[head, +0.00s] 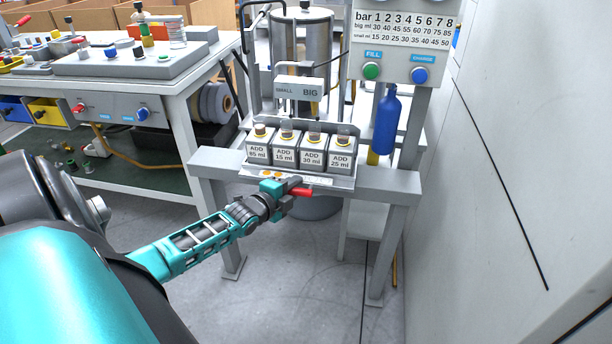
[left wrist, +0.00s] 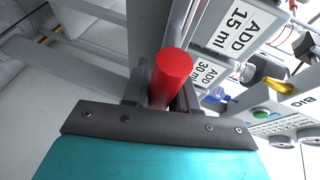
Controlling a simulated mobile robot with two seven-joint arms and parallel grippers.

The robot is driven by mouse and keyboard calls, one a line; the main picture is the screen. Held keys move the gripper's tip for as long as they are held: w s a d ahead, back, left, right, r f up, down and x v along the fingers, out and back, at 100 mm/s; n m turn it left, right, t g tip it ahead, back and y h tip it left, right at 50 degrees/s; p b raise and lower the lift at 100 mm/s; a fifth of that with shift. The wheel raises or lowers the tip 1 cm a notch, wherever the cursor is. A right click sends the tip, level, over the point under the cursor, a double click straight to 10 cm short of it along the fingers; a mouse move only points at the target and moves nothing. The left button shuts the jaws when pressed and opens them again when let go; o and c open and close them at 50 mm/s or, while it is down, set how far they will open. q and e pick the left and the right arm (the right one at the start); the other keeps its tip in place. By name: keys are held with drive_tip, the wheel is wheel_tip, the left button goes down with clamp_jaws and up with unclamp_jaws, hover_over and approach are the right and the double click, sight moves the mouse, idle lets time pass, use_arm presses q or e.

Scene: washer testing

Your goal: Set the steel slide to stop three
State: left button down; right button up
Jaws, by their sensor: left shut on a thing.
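A steel strip (head: 335,183), which looks like the slide, runs along the front of the bench below the row of labelled boxes. It has small orange marks and fine lettering, too small to read. A red round handle (head: 301,192) sticks out at its front; it also shows as a red cylinder in the left wrist view (left wrist: 172,78). My left gripper (head: 284,188) is shut on this red handle, with its fingers (left wrist: 163,92) on either side of it. I cannot tell which stop the slide is at. My right gripper is not in view.
Several grey boxes (head: 285,152) marked ADD stand just above the strip. A SMALL/BIG sign (head: 298,88), a steel tank (head: 302,45) and a blue bottle (head: 386,125) are behind or beside them. A control panel (head: 398,72) hangs above right. A wall closes the right; the front floor is clear.

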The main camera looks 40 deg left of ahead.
use_arm(q)
drive_tip(key=shift+s, duration=0.1)
idle(0.3)
drive_tip(key=c, duration=1)
unclamp_jaws()
drive_tip(key=p+v, duration=0.5)
drive_tip(key=v, duration=0.8)
